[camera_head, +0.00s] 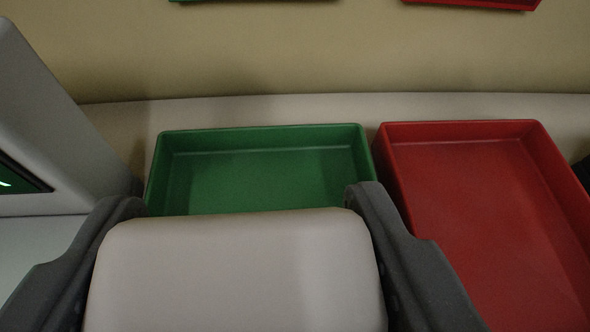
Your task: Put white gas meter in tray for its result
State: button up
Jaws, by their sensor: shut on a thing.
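The white gas meter (235,275) fills the lower middle of the head camera view, as a pale rounded block. My gripper (240,210) is shut on it, with one dark finger on each side. The green tray (262,140) lies just beyond the meter and looks empty where I can see it; its near part is hidden behind the meter. The red tray (460,130) stands to the right of the green one and also looks empty; its near left part is hidden by my right finger. I cannot tell how high the meter is above the surface.
A grey housing (55,125) with a dark panel showing a green light (20,178) stands close on the left. A tan wall (300,55) rises behind the trays. Edges of another green and another red item show at the top.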

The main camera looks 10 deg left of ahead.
jog(key=shift+w, duration=0.4)
jog(key=shift+f+p, duration=0.45)
jog(key=shift+f, duration=1.3)
jog(key=shift+f, duration=0.15)
jog(key=o, duration=1.2)
jog(key=shift+s+d+r, duration=0.1)
jog(key=shift+r, duration=0.1)
jog(key=shift+b+v, duration=1.4)
jog(key=shift+v, duration=4.5)
